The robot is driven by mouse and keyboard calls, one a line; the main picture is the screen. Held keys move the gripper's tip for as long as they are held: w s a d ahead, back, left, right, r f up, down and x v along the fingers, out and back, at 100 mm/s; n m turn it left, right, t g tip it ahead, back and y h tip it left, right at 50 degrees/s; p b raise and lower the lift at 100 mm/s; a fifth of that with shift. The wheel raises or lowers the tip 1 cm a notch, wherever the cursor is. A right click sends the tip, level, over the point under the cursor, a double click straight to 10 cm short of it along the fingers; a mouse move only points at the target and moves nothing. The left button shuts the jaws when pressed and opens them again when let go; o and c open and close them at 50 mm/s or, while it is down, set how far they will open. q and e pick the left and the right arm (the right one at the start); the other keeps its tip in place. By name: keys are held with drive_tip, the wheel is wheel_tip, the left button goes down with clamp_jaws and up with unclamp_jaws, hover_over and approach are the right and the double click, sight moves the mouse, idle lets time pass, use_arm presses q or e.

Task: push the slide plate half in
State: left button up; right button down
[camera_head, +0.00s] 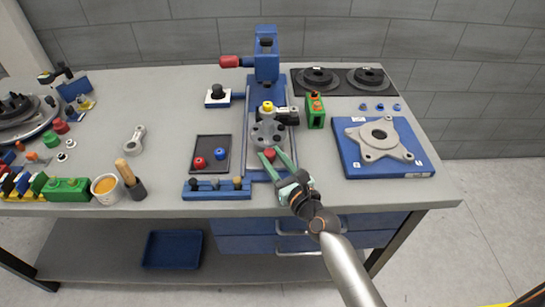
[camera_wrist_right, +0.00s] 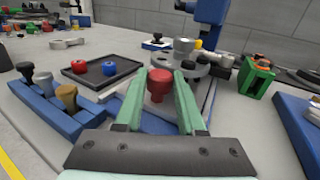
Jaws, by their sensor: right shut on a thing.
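The slide plate's red knob (camera_wrist_right: 159,84) stands upright between the two green fingers of my right gripper (camera_wrist_right: 159,90), which is shut on it. In the head view the right gripper (camera_head: 270,156) reaches in from the front, over the near end of the blue fixture (camera_head: 254,173). A grey strip that looks like the slide plate (camera_wrist_right: 207,103) shows beside the right finger; the fingers and the part on top hide much of it. A grey round flanged part (camera_head: 266,132) sits just behind the knob. My left gripper is not in view.
A black tray (camera_head: 211,166) with a red and a blue knob lies left of the fixture. A blue pin rack (camera_head: 217,189) is at the front edge. A green block (camera_head: 316,112) and a blue plate (camera_head: 386,169) bearing a grey casting stand to the right.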

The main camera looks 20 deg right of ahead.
sight(272, 132)
drive_tip(key=shift+w, duration=0.1)
drive_tip(key=w, duration=0.3)
drive_tip(key=w+d+b, duration=0.1)
drive_tip(key=w, duration=0.1)
drive_tip(key=w+d+b, duration=0.1)
drive_tip(key=w, duration=0.2)
drive_tip(key=shift+w+d, duration=0.25)
drive_tip(key=shift+w, duration=0.05)
drive_tip(key=c, duration=0.5)
unclamp_jaws()
drive_tip(key=shift+s, duration=0.15)
drive_tip(key=s, duration=0.4)
drive_tip(key=s+d, duration=0.1)
drive_tip(key=s, duration=0.3)
drive_tip(key=s+d, duration=0.1)
drive_tip(key=s, duration=0.3)
drive_tip(key=shift+d, duration=0.2)
